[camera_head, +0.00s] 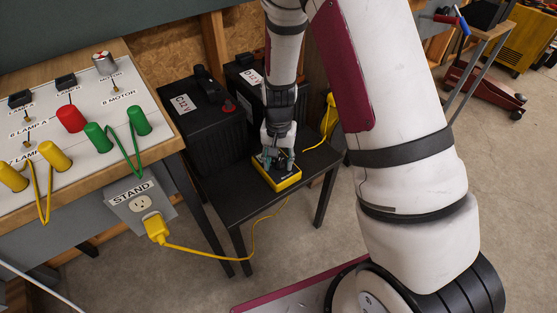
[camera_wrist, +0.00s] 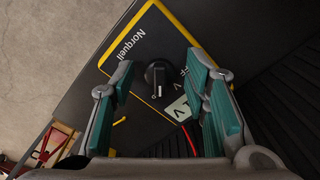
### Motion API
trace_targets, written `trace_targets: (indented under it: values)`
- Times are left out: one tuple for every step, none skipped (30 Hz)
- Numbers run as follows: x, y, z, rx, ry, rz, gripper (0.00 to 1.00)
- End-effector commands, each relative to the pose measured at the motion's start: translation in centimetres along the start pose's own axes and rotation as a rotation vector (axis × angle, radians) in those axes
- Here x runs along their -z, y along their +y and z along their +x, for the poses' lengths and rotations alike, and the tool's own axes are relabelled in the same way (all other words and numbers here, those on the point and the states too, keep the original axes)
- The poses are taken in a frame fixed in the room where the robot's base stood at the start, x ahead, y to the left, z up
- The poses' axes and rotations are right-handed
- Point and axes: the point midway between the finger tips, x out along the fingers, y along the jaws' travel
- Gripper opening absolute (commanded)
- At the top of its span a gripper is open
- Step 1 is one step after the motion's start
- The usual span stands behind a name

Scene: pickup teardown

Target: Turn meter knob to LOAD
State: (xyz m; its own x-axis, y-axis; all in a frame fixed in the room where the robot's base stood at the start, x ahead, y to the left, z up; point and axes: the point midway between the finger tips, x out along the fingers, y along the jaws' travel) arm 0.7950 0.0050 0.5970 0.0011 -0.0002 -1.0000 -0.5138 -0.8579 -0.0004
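The meter (camera_head: 277,178) is a black box with yellow edges lying on a small black table, and it fills the middle of the wrist view (camera_wrist: 140,42). Its black knob (camera_wrist: 159,77) has a pale pointer mark and stands between my gripper's fingers. A pale display with a "V" (camera_wrist: 178,108) shows beside the knob, partly behind the right finger. Other lettering near the knob is partly covered, and I cannot read the setting. My gripper (camera_wrist: 163,88) has its teal-padded fingers apart, one on each side of the knob, with visible gaps. In the head view my gripper (camera_head: 273,155) is right over the meter.
Black batteries (camera_head: 193,115) stand at the table's back left. The table (camera_head: 240,205) has some bare top left of the meter. A yellow cable (camera_head: 225,256) runs from the STAND outlet (camera_head: 139,203) past the table. A panel with colored plugs (camera_head: 60,150) is at left.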

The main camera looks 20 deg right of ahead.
Motion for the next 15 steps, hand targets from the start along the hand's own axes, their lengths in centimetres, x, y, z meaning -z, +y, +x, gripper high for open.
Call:
trace_targets:
  values:
    - [0.0, 0.0, 0.0, 0.0, 0.0, 0.0, 0.42]
    - [0.0, 0.0, 0.0, 0.0, 0.0, 0.0, 0.42]
    - [0.0, 0.0, 0.0, 0.0, -0.001, 0.0, 0.42]
    - [0.0, 0.0, 0.0, 0.0, -0.001, 0.0, 0.42]
    - [0.0, 0.0, 0.0, 0.0, -0.001, -0.001, 0.42]
    - [0.0, 0.0, -0.1, 0.0, 0.0, -0.001, 0.42]
    - [0.0, 0.0, -0.3, 0.0, 0.0, -0.001, 0.42]
    - [0.0, 0.0, -0.5, 0.001, 0.001, -0.001, 0.42]
    - [0.1, -0.1, -0.9, 0.001, 0.002, -0.001, 0.42]
    - [0.1, -0.1, -1.2, 0.002, 0.003, -0.001, 0.42]
    - [0.1, -0.1, -1.6, 0.002, 0.002, -0.001, 0.42]
    - [0.1, -0.1, -2.3, 0.002, 0.003, -0.001, 0.42]
    - [0.1, -0.1, -2.9, 0.002, 0.004, -0.001, 0.42]
    - [0.0, -0.1, -3.5, 0.002, 0.003, -0.001, 0.42]
    - [0.1, -0.1, -4.3, 0.003, 0.005, -0.002, 0.42]
